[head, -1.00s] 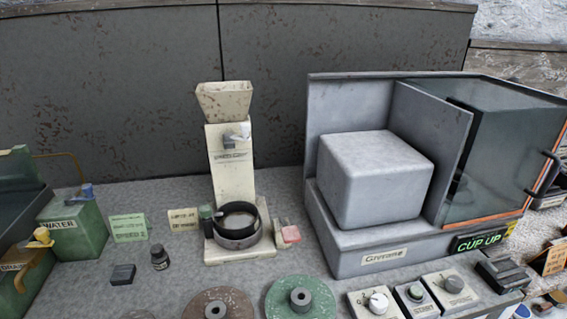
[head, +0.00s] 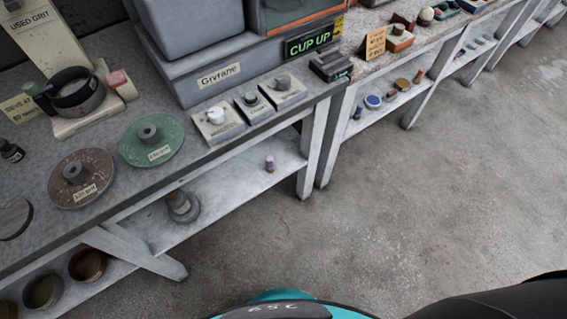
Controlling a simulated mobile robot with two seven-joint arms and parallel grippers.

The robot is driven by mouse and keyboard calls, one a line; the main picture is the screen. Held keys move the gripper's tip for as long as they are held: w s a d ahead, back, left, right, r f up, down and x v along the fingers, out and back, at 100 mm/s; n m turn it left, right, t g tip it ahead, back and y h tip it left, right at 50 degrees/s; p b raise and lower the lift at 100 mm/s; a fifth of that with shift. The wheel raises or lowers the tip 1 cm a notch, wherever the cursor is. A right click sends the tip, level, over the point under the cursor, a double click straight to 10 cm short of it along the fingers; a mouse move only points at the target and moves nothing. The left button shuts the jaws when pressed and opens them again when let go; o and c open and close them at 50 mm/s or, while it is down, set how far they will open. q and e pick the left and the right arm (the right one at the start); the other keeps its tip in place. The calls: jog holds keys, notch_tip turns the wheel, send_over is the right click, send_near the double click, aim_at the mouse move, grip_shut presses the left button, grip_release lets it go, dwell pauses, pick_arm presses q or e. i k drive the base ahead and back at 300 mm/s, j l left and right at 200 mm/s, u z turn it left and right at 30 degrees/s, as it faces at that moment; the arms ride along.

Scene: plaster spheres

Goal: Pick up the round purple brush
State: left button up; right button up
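Neither of my grippers shows in the head view.
The bench top (head: 225,157) carries a green disc (head: 170,149), a brown disc (head: 100,164), knob boxes (head: 217,130) and a grey machine (head: 179,73). A grey jar (head: 184,207) stands on the lower shelf (head: 232,197). A bench leg (head: 312,150) is right of the purple object. Floor (head: 390,200) in front is clear.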

aim_at(269, 165)
jog(key=u, duration=1.3)
jog(key=z, duration=1.3)
jog(key=i+j+u, duration=0.1)
jog(key=i+u, duration=0.2)
jog(key=u, duration=0.15)
jog(key=i+u, duration=0.4)
jog(key=k, duration=0.1)
